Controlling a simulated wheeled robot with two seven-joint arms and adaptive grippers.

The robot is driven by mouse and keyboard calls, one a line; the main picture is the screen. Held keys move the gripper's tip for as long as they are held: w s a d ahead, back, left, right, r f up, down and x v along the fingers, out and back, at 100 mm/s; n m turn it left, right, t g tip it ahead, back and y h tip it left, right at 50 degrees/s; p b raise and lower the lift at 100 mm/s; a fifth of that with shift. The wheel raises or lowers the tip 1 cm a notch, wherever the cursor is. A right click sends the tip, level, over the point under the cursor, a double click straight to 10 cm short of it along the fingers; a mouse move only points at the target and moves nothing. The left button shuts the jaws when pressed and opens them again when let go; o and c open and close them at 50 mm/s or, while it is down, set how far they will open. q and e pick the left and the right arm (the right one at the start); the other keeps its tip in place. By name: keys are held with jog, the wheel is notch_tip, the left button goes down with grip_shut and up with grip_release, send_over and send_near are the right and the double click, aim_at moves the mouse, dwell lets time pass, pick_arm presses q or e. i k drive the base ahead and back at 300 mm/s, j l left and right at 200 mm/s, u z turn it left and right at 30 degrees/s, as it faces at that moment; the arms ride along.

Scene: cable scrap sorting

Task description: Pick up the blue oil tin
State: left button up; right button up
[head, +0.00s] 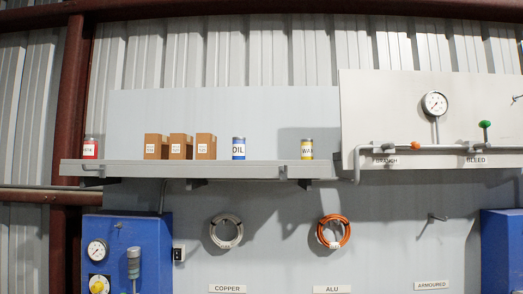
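The blue oil tin (239,149) stands upright on a grey wall shelf (225,170). It has a white label reading "OIL" and a pale top. It stands between a brown box on its left and a yellow tin on its right, apart from both. Neither of my grippers shows in the head view.
On the shelf are a red tin (90,148), brown boxes (205,147) and a yellow tin (307,149). Below hang a white cable coil (226,231) and an orange coil (333,232). A panel with a gauge (435,103) and pipe (440,150) is at right; a blue cabinet (120,230) at lower left.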

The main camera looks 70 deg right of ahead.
aim_at(239, 143)
jog(key=z, duration=2.25)
